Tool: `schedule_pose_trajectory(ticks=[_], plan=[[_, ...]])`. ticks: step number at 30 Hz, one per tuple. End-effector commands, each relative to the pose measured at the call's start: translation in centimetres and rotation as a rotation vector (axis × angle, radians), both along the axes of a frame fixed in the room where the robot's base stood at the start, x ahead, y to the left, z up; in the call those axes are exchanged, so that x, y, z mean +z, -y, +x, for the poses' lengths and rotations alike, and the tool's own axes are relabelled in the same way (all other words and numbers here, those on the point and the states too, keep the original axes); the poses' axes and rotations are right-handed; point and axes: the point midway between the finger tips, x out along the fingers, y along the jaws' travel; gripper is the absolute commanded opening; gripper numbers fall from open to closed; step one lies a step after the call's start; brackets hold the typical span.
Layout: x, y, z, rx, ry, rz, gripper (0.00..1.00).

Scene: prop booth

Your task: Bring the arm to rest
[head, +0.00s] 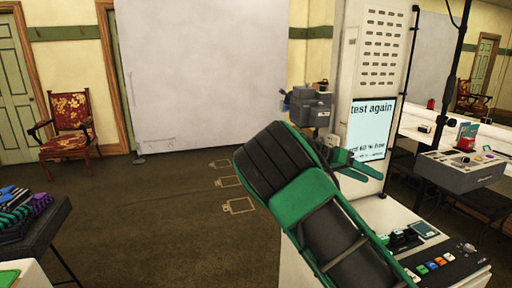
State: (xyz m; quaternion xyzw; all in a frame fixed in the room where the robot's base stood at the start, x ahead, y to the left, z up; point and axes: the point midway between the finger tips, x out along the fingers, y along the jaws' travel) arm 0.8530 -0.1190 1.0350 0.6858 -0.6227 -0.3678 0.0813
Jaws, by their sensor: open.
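My arm, green and black, reaches up from the lower right in the head view and bends at a thick black joint near the middle. My gripper (364,164) shows as green parts just beyond that joint, in front of the lit screen (371,128) of a tall white cabinet. It is open, and I see nothing held in it. Part of the gripper and wrist is hidden behind my own arm.
The white cabinet (384,40) and its button console (436,262) stand close to my arm on the right. A grey device (311,108) is behind it.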

Motion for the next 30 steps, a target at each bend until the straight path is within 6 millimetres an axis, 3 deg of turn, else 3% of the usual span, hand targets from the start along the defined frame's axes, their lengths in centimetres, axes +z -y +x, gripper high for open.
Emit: schedule_pose_trajectory(ticks=[1, 6, 13, 21, 30], plan=[[-0.3, 2.5, -1.3, -0.030, -0.029, 0.059, 0.48], [-2.0, 8.2, -5.7, -0.082, -0.120, 0.239, 0.48], [-3.8, 13.0, -12.4, -0.105, -0.201, 0.485, 0.48], [-5.0, 14.9, -20.5, -0.064, -0.242, 0.748, 0.48], [-5.2, 13.5, -29.1, 0.048, -0.234, 0.977, 0.48]])
